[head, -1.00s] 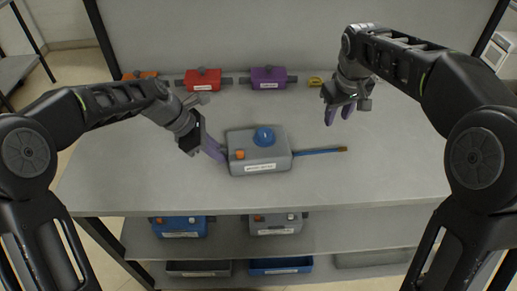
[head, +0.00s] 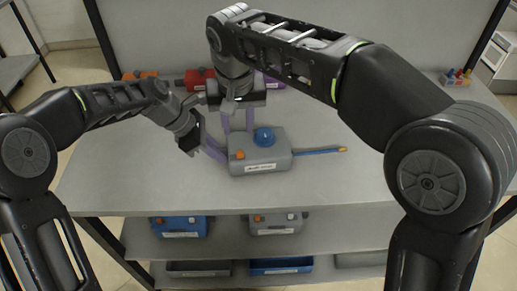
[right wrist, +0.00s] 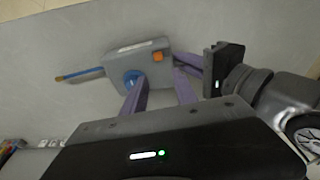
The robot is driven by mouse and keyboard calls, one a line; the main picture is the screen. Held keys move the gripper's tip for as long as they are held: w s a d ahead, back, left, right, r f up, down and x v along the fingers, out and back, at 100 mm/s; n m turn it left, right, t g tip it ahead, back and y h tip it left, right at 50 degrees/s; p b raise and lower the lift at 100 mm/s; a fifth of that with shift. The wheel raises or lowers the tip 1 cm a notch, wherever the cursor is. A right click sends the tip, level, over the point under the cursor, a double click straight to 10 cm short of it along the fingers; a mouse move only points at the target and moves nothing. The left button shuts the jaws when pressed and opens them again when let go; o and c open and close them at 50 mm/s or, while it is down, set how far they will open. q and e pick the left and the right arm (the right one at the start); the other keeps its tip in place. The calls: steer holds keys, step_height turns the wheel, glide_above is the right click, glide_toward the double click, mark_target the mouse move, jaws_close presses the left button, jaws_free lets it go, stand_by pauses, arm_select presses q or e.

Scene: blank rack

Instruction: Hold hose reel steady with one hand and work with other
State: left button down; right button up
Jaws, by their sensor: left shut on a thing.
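The hose reel (head: 260,158) is a grey box on the table's middle, with a blue knob (head: 264,137) on top, an orange knob (head: 238,154) and a white label in front. Its blue hose (head: 315,152) sticks out to the right with a yellowish tip. It also shows in the right wrist view (right wrist: 140,65). My left gripper (head: 222,153) is shut on the box's left end. My right gripper (head: 238,126) is open and empty at the box's back left, near the blue knob; its two purple fingers are spread apart (right wrist: 158,92).
Red (head: 197,79), orange (head: 140,75) and purple boxes stand along the back, partly behind my right arm. A small rack of coloured items (head: 456,77) stands at the back right. Blue (head: 181,226) and grey (head: 274,224) boxes sit on the shelf below. The table's right front is clear.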

mark_target(240, 153)
steer(key=shift+f, duration=4.3)
steer(key=shift+c, duration=0.5)
jaws_close()
steer(key=shift+a, duration=0.7)
steer(key=shift+o, duration=0.5)
jaws_free()
